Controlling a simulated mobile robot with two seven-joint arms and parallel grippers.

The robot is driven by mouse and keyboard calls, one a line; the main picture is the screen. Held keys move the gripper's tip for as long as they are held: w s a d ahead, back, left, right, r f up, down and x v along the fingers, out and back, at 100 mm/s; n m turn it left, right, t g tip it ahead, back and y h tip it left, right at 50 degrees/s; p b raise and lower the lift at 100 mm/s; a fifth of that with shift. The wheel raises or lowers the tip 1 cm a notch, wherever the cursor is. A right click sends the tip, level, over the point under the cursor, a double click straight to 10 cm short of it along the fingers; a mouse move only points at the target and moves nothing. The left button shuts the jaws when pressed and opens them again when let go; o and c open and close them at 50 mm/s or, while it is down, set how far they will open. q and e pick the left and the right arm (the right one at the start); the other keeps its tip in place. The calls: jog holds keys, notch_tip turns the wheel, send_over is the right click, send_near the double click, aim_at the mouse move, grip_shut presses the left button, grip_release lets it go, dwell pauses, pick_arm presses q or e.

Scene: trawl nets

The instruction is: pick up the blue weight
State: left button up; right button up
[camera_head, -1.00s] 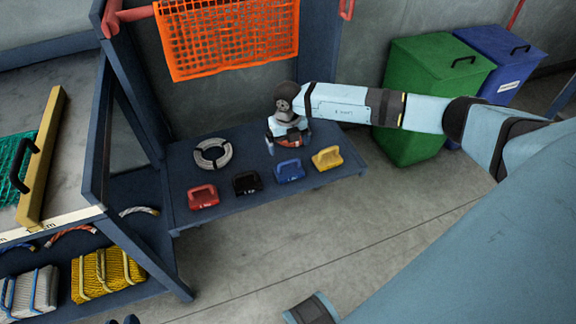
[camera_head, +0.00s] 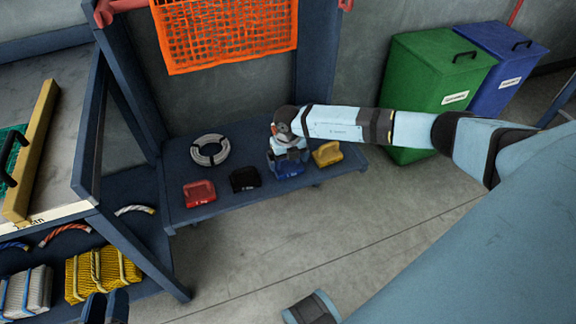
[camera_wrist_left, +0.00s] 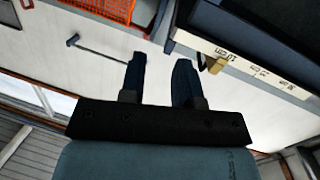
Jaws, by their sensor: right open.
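The blue weight (camera_head: 289,170) sits on the low blue shelf (camera_head: 230,207), between the black weight (camera_head: 245,179) and the yellow weight (camera_head: 327,153). My right gripper (camera_head: 288,158) is open and points down right over the blue weight, hiding its handle; whether the fingers touch it I cannot tell. A red weight (camera_head: 199,193) stands at the left of the row. My left gripper (camera_head: 106,308) is at the bottom left edge of the head view, clear of the weights. In the left wrist view its two fingers (camera_wrist_left: 160,82) are apart with nothing between them.
A coil of grey rope (camera_head: 210,150) lies behind the weights. An orange net crate (camera_head: 225,35) hangs above. Green (camera_head: 425,75) and blue (camera_head: 508,60) bins stand to the right. The floor in front is clear.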

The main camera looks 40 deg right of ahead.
jog(key=c, duration=1.3)
jog(key=shift+r, duration=0.1)
jog(key=shift+c, duration=0.9)
